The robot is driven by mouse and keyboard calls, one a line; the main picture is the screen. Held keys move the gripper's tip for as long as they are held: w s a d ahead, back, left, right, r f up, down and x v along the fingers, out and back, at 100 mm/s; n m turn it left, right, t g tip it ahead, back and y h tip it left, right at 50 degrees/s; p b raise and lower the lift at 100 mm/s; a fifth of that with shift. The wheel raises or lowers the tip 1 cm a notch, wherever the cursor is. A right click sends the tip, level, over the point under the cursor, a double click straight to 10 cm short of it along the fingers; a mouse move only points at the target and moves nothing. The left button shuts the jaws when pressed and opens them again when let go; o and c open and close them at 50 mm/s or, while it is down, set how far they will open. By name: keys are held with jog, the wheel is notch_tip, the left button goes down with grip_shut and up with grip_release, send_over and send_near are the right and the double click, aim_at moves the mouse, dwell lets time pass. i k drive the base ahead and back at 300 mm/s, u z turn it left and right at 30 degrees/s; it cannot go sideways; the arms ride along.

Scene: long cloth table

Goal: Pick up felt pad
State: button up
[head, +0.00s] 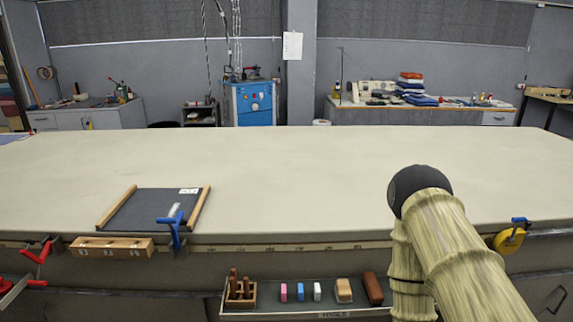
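I cannot tell for sure which thing is the felt pad. A flat dark grey panel (148,212) with wooden strips along its left and right sides lies on the cloth table at the left, near the front edge. A small white label lies at its far right corner and a light strip near its front. In the tool tray (368,311) below the table edge, a tan block (343,291) stands beside a reddish-brown block (374,289). My arm, in a pale ribbed sleeve with a black rounded part, rises at the right. My gripper is not visible.
The tray also holds pink, blue and white pieces (300,291) and a wooden holder (240,293) with brown pegs. A blue clamp (174,229) grips the edge by the panel. Red clamps (40,252) and a yellow tape measure (509,241) flank the edge. The table's middle (300,175) is clear.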

aim_at(343, 289)
jog(key=u, duration=2.1)
jog(key=k, duration=1.15)
jog(key=z, duration=1.5)
jog(key=i, duration=0.5)
